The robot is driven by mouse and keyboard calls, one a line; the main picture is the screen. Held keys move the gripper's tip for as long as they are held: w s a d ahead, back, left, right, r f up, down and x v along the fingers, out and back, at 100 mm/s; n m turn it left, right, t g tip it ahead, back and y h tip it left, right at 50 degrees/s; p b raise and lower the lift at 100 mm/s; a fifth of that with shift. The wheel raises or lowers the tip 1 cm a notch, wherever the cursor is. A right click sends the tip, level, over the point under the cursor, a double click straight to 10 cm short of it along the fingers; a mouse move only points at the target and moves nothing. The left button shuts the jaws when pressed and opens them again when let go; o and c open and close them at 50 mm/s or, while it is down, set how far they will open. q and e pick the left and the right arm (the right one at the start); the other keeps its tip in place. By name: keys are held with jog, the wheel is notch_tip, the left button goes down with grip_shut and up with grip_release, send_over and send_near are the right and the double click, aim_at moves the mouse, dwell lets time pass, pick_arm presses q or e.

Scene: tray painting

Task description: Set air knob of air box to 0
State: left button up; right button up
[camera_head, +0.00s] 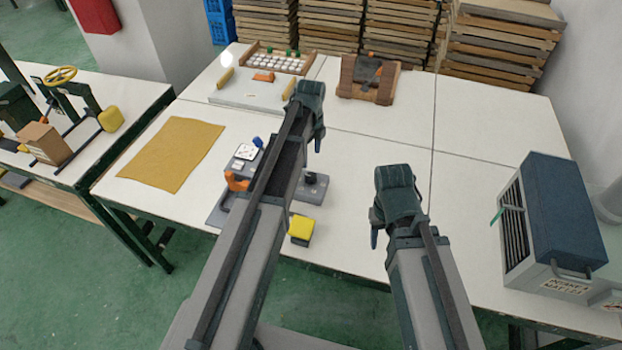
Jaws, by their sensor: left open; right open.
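A small grey device with a white square dial face (246,152) stands near the front of the middle table. A blue knob (257,142) sits at its upper right and an orange part (236,182) at its lower left. It may be the air box; I cannot read its dial or the knob's setting. My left arm crosses in front and hides part of it. My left gripper (313,110) is open and empty, beyond the device over the table. My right gripper (392,205) is open and empty, above the table right of the middle.
A yellow block (301,229) is at the front edge. A brown mat (172,154) lies left. A wooden rack (368,80) and a tray of white pieces (277,62) stand at the back. A dark blue vented box (562,212) stands right. The right-middle table is clear.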

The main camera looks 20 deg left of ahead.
aim_at(311, 176)
pick_arm(q)
notch_tip(311, 176, down, 10)
jog(key=b, duration=0.8)
jog(key=shift+r+b, duration=0.2)
jog(key=shift+b, duration=0.1)
pick_arm(e)
notch_tip(311, 176, down, 10)
jog(key=shift+r, duration=0.15)
jog(key=shift+r, duration=0.1)
pick_arm(q)
grip_shut()
